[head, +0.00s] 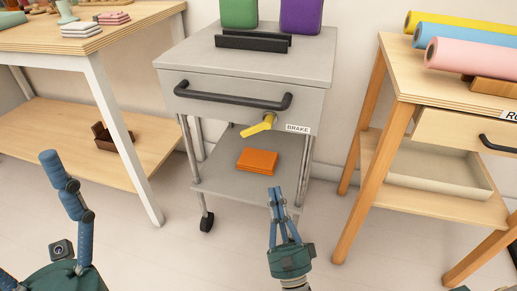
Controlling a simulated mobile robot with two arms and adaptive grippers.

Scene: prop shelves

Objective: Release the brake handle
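The yellow brake handle (259,125) sticks out at an angle from the front of the grey cart (240,106), just left of the BRAKE label (298,128). My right gripper (275,192) is in front of the cart, lower in the picture than the handle and apart from it. Its blue fingers come together at the tips, with nothing seen between them. My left gripper (50,158) is at the lower left, far from the handle. One blue finger shows clearly; the rest is hidden or out of frame.
The cart's black drawer bar (232,97) runs above the handle. An orange item (257,161) lies on its lower shelf. A wooden table (90,38) stands left, and a wooden unit (405,90) with coloured rolls stands right. Open floor lies in front.

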